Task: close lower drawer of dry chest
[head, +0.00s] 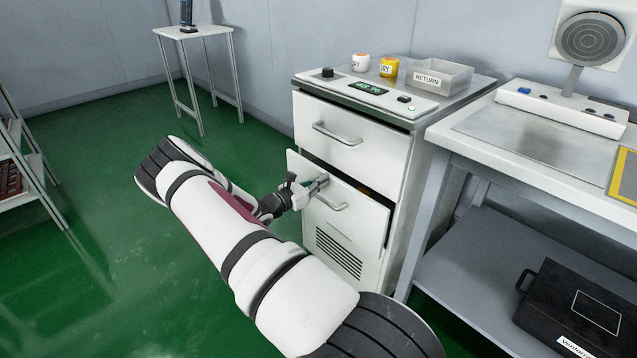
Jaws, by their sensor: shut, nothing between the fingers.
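The dry chest (425,150) is a white cabinet with two drawers, standing in the middle right of the head view. Its upper drawer (375,146) looks flush with the body. Its lower drawer (365,222) is partly open, its front standing out from the body, with a dark gap along the top edge. My gripper (322,182) is shut and empty. It is at the upper left part of the lower drawer's front, close to the bar handle (331,206). I cannot tell whether it touches the front. My arm hides the cabinet's lower left.
A return bin (443,77), a yellow jar (389,68) and a white jar (361,62) stand on the chest. A workbench (540,150) is close on the right, with a black case (570,310) on its lower shelf.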

